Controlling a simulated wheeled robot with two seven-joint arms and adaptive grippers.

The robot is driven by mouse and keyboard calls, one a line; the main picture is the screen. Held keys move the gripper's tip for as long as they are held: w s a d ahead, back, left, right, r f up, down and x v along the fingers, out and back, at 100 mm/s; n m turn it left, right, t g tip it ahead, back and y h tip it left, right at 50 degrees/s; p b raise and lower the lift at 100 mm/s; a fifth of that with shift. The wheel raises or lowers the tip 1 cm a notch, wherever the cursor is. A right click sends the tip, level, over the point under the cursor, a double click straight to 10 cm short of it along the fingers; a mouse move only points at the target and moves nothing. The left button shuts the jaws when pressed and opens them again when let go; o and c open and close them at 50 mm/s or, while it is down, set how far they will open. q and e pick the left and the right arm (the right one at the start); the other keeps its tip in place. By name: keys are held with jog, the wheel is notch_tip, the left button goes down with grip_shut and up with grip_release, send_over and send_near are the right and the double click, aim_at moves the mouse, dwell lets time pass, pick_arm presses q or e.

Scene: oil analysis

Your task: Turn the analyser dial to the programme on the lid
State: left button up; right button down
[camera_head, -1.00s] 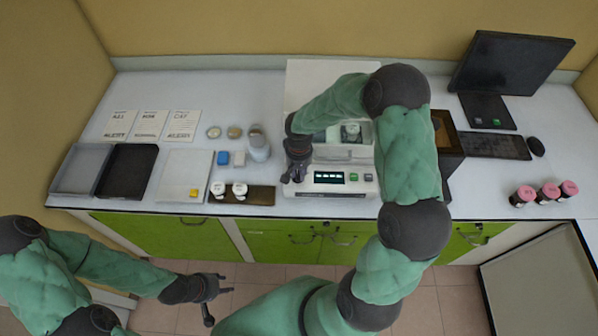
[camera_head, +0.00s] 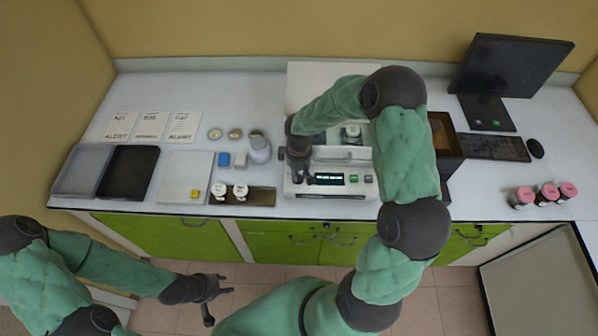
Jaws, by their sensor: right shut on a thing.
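The white analyser (camera_head: 362,188) stands at the middle of the bench, with a lit display (camera_head: 329,178) and green buttons on its front panel. A small jar (camera_head: 352,131) sits inside its upper bay. My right gripper (camera_head: 298,178) points down at the left end of the front panel. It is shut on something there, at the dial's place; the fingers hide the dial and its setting. My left gripper (camera_head: 222,284) is open and empty, low in front of the cabinets. The lid with the programme cannot be told apart at this size.
Two white-capped jars (camera_head: 240,190) stand on a dark strip left of the analyser. Dark and grey trays (camera_head: 128,173) lie further left, below several printed cards (camera_head: 152,125). Jars with pink lids (camera_head: 549,193), a keyboard (camera_head: 494,146) and a monitor (camera_head: 511,65) are at right.

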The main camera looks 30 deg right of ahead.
jog(key=shift+n, duration=0.5)
jog(key=c, duration=1.1)
grip_release()
notch_tip(320, 180, up, 12)
